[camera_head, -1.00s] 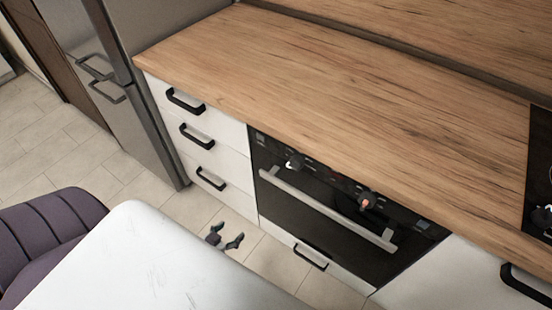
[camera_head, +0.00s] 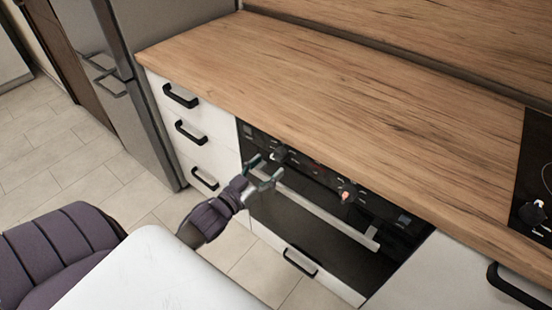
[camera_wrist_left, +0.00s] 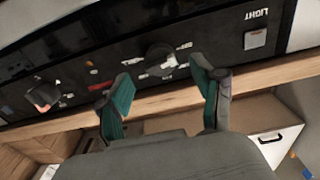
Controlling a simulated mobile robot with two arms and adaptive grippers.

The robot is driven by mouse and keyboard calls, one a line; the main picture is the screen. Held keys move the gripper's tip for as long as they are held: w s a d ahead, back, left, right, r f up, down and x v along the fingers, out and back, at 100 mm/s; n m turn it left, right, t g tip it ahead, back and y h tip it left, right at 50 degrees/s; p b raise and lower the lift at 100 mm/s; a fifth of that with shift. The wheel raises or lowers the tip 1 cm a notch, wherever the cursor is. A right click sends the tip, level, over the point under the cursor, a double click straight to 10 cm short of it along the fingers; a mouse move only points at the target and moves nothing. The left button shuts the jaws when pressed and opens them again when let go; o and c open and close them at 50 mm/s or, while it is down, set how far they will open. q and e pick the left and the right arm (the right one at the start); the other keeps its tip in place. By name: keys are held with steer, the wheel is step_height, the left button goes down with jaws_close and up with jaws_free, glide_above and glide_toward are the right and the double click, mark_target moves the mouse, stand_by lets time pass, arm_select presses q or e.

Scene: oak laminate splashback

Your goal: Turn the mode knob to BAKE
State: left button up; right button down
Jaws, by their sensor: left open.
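The oven's black control panel (camera_head: 316,172) carries two knobs. The left knob (camera_head: 279,154) shows in the wrist view as a dark round knob (camera_wrist_left: 160,58) with several small white labels around it, too small to read. The other knob (camera_head: 347,192), with an orange-red mark, is at the left of the wrist view (camera_wrist_left: 43,95). My left gripper (camera_head: 266,169) is open and empty in front of the left knob. In the wrist view its green-padded fingers (camera_wrist_left: 162,76) stand apart, with that knob between and beyond them; no contact shows. My right gripper is out of view.
The oven handle (camera_head: 320,207) runs below the panel. A LIGHT switch (camera_wrist_left: 255,39) sits beside the knob. The wooden counter (camera_head: 300,88) overhangs above.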

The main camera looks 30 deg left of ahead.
mark_target(275, 160)
arm_select(q)
steer(key=shift+w+d, duration=0.15)
steer(key=shift+w, duration=1.95)
steer(key=shift+c, duration=0.3)
steer(key=c, duration=1.1)
